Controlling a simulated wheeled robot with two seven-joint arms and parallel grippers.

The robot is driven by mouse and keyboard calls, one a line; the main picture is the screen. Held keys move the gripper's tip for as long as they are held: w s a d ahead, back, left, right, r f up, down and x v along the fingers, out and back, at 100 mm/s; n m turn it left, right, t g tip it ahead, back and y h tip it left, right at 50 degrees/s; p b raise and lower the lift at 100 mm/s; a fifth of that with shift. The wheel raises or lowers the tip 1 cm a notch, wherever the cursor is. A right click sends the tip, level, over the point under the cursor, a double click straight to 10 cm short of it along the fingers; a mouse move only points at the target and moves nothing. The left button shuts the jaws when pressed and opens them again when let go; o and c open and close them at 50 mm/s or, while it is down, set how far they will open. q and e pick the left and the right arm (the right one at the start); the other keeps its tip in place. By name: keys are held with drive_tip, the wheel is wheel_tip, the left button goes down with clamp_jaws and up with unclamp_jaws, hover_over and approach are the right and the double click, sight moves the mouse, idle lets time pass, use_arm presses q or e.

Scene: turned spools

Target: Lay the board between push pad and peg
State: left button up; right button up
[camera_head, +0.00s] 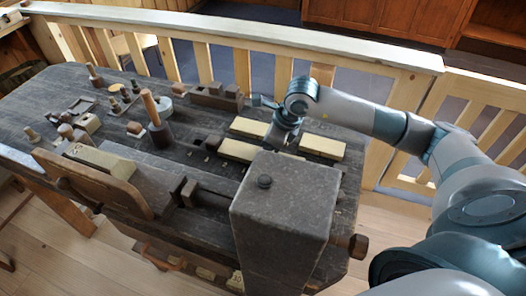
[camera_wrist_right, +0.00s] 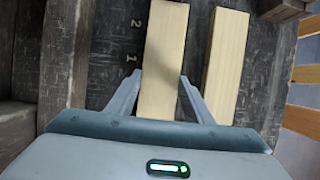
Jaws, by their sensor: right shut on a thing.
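My right gripper (camera_wrist_right: 160,85) has its fingers on either side of a pale wooden board (camera_wrist_right: 160,60) and is shut on it. In the head view this is the nearer pale board (camera_head: 248,151), with its right end hidden by the gripper (camera_head: 284,140). The board lies low over the dark bench top; whether it touches is unclear. A second pale board (camera_wrist_right: 227,62) lies parallel behind it; in the head view (camera_head: 322,147) the gripper hides its middle. I cannot clearly identify the push pad or peg. My left gripper is not in view.
The dark bench (camera_head: 210,175) has marks "1" and "2" beside the held board. A large grey block (camera_head: 285,210) stands in front. A mallet-like tool (camera_head: 160,133), several small turned pieces and dark blocks (camera_head: 215,97) lie left. A railing (camera_head: 250,37) runs behind.

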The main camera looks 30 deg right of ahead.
drive_tip(key=o, duration=1.6)
drive_tip(key=shift+r, duration=0.1)
drive_tip(key=shift+r+p, duration=0.55)
drive_tip(key=shift+r, duration=0.5)
drive_tip(key=shift+r+p, duration=1.3)
drive_tip(key=shift+r, duration=1.6)
